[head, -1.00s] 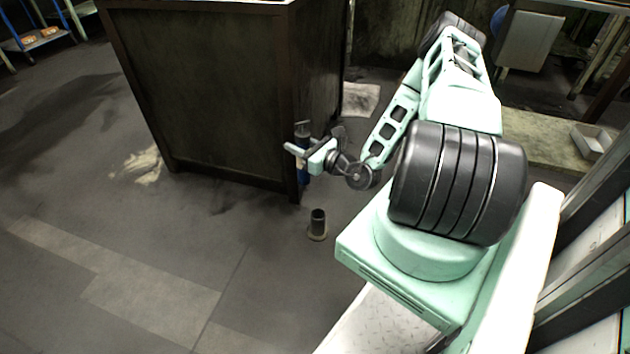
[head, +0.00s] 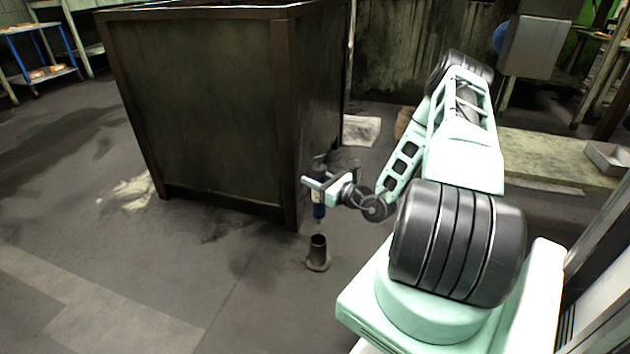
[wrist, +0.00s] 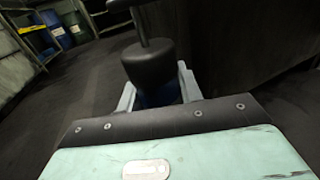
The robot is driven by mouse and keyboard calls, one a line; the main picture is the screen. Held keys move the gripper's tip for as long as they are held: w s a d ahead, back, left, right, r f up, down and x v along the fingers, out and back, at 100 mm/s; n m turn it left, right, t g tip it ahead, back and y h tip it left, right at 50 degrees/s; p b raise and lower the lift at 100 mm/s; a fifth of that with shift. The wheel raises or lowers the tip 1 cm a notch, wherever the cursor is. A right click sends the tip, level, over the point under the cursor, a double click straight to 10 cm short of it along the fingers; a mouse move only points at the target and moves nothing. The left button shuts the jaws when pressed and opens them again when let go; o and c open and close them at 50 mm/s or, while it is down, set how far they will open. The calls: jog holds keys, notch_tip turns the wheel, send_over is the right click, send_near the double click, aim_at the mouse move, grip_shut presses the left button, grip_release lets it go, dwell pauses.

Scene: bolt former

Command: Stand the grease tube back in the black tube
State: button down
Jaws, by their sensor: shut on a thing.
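The grease tube (head: 318,208) is blue with a dark top and hangs upright in my gripper (head: 314,184). My gripper is shut on it. In the wrist view the tube's black cap (wrist: 149,64) stands between the two fingers, and its blue body is mostly hidden below. The black tube (head: 318,247) stands upright on the floor on a round, pale base. The grease tube's lower tip is a little above the black tube's open top and looks nearly in line with it. The two appear apart.
A large dark bin (head: 200,110) stands just behind and left of my gripper, its near corner close by. A pale slab (head: 555,160) and a grey tray (head: 608,158) lie at the right. The floor left of the black tube is clear.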

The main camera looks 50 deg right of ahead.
aim_at(315, 205)
jog(key=shift+f+b, duration=2.7)
jog(key=shift+b, duration=0.25)
jog(key=shift+r, duration=0.15)
jog(key=shift+p, duration=0.55)
jog(key=shift+f, duration=0.4)
jog(key=shift+f+b, duration=0.3)
jog(key=shift+f, duration=0.4)
jog(key=shift+f+b, duration=0.4)
jog(key=shift+f, duration=0.95)
